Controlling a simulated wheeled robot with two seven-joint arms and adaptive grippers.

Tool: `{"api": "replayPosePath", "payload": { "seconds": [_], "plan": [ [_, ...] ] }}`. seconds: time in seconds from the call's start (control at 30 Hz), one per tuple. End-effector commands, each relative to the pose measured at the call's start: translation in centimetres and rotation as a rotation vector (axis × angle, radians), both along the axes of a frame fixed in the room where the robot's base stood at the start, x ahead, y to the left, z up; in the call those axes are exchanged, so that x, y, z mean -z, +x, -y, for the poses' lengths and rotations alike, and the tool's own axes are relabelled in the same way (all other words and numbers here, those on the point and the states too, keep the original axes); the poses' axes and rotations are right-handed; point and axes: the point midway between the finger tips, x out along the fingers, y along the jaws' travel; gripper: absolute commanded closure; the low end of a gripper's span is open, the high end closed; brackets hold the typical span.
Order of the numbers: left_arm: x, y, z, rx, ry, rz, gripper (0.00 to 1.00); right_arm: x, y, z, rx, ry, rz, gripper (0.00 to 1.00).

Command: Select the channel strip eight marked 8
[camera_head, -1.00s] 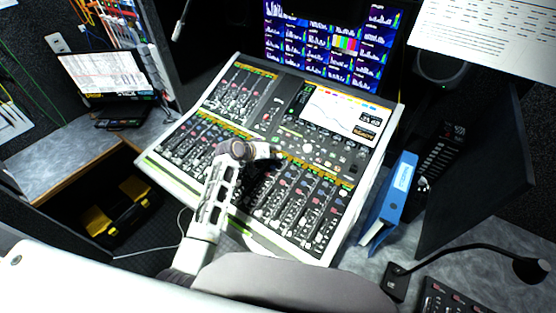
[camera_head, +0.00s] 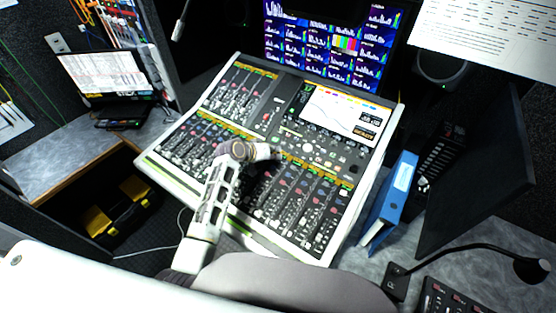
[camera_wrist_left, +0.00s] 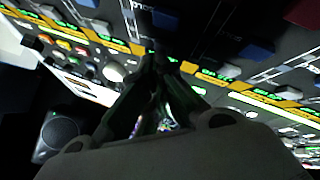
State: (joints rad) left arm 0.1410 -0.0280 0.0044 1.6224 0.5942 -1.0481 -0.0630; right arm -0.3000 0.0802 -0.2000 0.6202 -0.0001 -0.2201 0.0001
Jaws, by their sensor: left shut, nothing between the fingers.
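The mixing console (camera_head: 330,218) lies across the middle of the head view, with rows of channel strips, faders and orange-yellow label bands. My left arm reaches over it from the lower left. My left gripper (camera_head: 276,152) is at the upper middle of the lower fader bank, by the label band. In the left wrist view the closed fingertips (camera_wrist_left: 158,62) are close to the orange label strip (camera_wrist_left: 215,80) and its green displays. I cannot tell whether they touch. The number 8 is too small to read, and my arm hides some strips. My right gripper is not seen.
A blue binder (camera_head: 390,200) stands right of the console. A gooseneck microphone (camera_head: 470,255) is at the lower right. A monitor wall (camera_head: 330,45) is behind the console, and a laptop (camera_head: 105,75) stands at the left. A yellow-and-black case (camera_head: 118,210) is on the floor.

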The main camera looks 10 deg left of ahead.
Motion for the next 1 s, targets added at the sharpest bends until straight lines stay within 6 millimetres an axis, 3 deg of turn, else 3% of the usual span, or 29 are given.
{"api": "replayPosePath", "payload": {
  "seconds": [0.67,1.0],
  "plan": [
    [0.36,0.02,0.03,0.001,0.0,-0.001,1.0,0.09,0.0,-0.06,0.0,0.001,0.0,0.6],
    [-0.44,-0.06,-0.01,0.001,0.0,-0.001,1.0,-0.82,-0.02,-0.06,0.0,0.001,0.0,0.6]
  ]
}}
